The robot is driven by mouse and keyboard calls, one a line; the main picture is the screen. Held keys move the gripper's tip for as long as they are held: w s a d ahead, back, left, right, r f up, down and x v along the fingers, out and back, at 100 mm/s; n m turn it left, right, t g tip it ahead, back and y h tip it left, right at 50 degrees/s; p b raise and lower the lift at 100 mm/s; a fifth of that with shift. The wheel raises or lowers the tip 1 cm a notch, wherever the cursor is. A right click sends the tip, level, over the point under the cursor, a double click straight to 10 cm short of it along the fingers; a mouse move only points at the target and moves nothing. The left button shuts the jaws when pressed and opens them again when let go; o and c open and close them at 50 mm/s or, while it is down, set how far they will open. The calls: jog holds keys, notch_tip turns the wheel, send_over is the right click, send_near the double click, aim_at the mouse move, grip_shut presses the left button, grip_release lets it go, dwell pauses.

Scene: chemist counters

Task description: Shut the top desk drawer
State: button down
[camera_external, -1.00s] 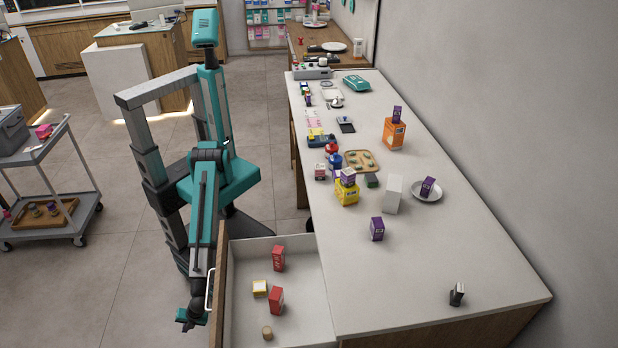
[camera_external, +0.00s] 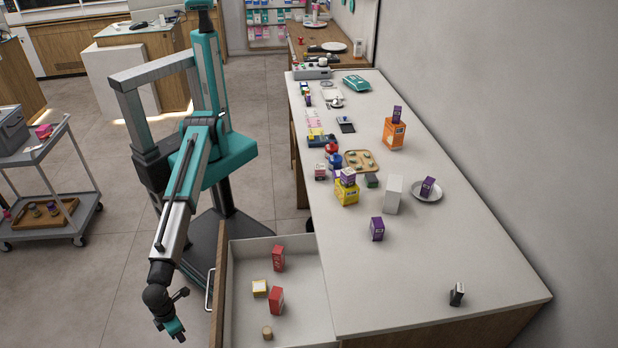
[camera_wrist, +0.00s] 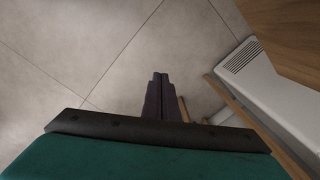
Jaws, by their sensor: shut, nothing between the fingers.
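The top desk drawer (camera_external: 300,310) stands open at the near left end of the long white-topped counter (camera_external: 430,260). Its wooden front (camera_external: 219,310) faces left and carries a pale bar handle (camera_external: 209,290). My gripper (camera_external: 178,334) is outside the drawer, to the left of its front and below the handle in the picture, apart from both. In the wrist view my gripper (camera_wrist: 160,78) points over the floor with its fingers together and nothing between them.
Boxes, a plate and a tray stand on the counter. A grey cart (camera_external: 45,175) stands at the far left.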

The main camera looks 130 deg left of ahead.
jog(key=w+r+m+t+y+p, duration=0.1)
jog(key=w+r+m+p, duration=0.1)
jog(key=r, duration=0.8)
jog(key=w+a+r+m+t+y+p, duration=0.1)
jog(key=r+m, duration=0.4)
jog(key=r, duration=0.5)
jog(key=w+y+p, duration=0.1)
jog(key=w+p, duration=0.1)
jog(key=shift+w+a+t, duration=0.25)
jog(key=shift+w+t, duration=0.15)
jog(key=w+a+f+p, duration=0.4)
jog(key=w+a+f, duration=0.1)
jog(key=f, duration=0.4)
jog(key=shift+w+a, duration=0.2)
jog(key=shift+f, duration=0.1)
jog(key=shift+w+a, duration=0.1)
